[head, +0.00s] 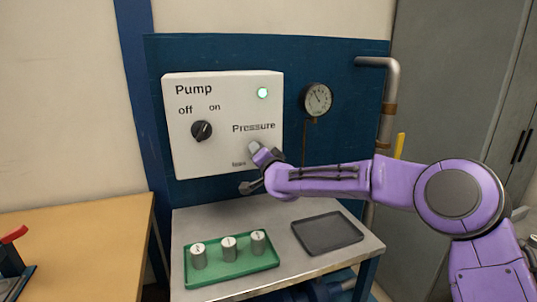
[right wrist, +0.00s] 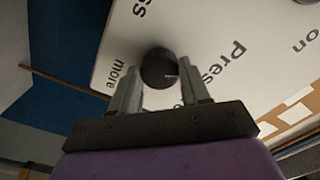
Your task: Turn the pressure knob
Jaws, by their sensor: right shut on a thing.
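The pressure knob (right wrist: 158,68) is round and black with a pale pointer line, on the white pump panel (head: 222,95). In the right wrist view it sits between the two fingers of my right gripper (right wrist: 160,78), which is shut on it. In the head view my right gripper (head: 252,167) is at the panel's lower right, below the word "Pressure", and hides the knob. The word "more" shows beside the knob in the right wrist view. My left gripper is in neither view.
The pump's off/on knob (head: 201,130) is at the panel's left, and a green lamp (head: 263,92) is lit. A gauge (head: 318,98) hangs on the blue board. Below are a green tray (head: 232,275) with 3 metal cylinders and an empty dark tray (head: 327,233).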

